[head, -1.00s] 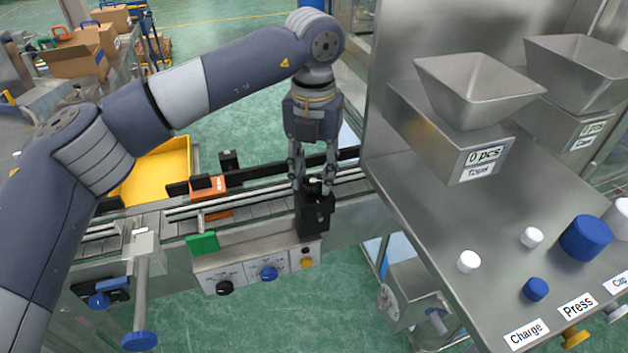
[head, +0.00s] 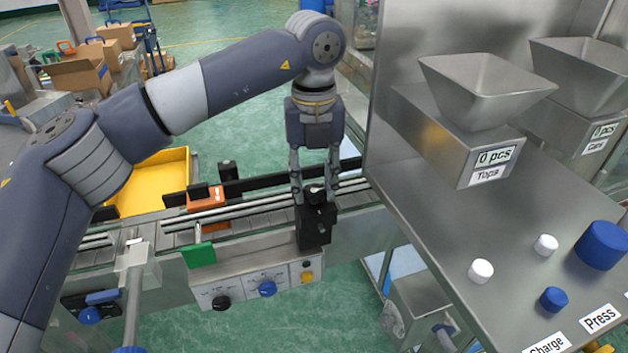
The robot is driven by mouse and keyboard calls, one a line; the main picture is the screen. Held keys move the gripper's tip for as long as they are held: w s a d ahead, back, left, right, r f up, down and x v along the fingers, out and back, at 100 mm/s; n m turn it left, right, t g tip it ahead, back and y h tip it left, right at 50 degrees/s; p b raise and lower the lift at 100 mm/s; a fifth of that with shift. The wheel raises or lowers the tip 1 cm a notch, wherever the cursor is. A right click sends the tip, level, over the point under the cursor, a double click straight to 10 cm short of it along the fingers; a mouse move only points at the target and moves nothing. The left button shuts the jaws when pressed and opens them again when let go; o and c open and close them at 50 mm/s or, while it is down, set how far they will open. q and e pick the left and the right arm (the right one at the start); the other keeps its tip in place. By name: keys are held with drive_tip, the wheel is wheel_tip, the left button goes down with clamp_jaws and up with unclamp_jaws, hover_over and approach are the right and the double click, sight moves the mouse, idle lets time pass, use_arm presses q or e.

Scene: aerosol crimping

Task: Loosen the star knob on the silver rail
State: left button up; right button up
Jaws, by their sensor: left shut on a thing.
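The black star knob (head: 317,189) sits on top of a black block (head: 314,228) at the front of the silver rail (head: 258,211). My left gripper (head: 315,193) points straight down over the block, with one finger on each side of the knob. It is shut on the knob, and the fingers partly hide the knob's outline. My right gripper is not in view.
An orange block (head: 207,199) and a green plate (head: 199,255) sit along the conveyor to the left. Below is a control panel (head: 245,287) with knobs. A steel machine with hoppers (head: 485,88) stands close on the right.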

sight(314, 189)
use_arm(q)
drive_tip(key=shift+r, duration=0.1)
drive_tip(key=o, duration=1)
drive_tip(key=shift+o, duration=0.4)
wheel_tip(314, 189, up, 12)
